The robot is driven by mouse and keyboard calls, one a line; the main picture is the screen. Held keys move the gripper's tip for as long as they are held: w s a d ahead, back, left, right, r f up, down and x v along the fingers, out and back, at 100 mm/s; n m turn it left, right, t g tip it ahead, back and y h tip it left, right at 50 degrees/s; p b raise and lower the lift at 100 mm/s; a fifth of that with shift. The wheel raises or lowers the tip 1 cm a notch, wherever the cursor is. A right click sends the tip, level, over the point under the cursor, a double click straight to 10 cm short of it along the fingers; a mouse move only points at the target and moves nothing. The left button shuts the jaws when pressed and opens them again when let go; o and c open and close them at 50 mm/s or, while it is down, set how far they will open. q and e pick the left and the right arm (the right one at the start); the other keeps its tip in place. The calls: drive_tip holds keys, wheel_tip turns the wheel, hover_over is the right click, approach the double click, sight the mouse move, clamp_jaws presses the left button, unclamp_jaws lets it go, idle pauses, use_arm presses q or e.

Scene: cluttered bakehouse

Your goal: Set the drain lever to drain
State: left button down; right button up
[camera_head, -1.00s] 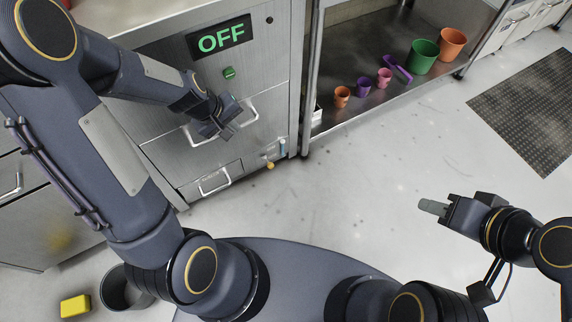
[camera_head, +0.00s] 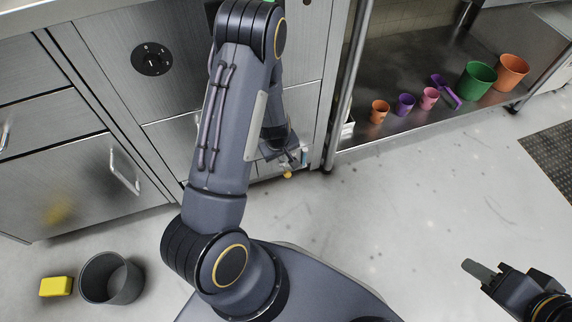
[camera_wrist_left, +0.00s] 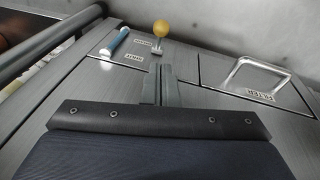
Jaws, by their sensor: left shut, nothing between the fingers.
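A lever with a yellow ball knob (camera_wrist_left: 162,30) stands on the steel panel just beyond my fingertips in the left wrist view. Its knob also shows low on the cabinet in the head view (camera_head: 287,174). A blue cylindrical handle (camera_wrist_left: 115,42) is to its left, and small labels lie between them, too small to read surely. My left gripper (camera_wrist_left: 159,72) is shut and empty, with a visible gap to the knob. In the head view the left gripper (camera_head: 297,159) is close above the knob, partly behind my arm. My right gripper (camera_head: 477,270) is far off at the lower right; its jaw opening is unclear.
A drawer with a metal handle (camera_wrist_left: 250,72) is beside the lever. A steel post (camera_head: 347,90) stands right of the cabinet. A shelf holds several coloured cups (camera_head: 429,98). A grey bin (camera_head: 112,279) and yellow block (camera_head: 56,287) are on the floor. Open floor lies right.

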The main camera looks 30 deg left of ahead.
use_arm(q)
drive_tip(key=b, duration=0.5)
approach(285, 170)
drive_tip(key=x, duration=0.5)
drive_tip(key=shift+d, duration=0.1)
drive_tip(key=shift+s+d, duration=0.1)
drive_tip(key=shift+d, duration=0.05)
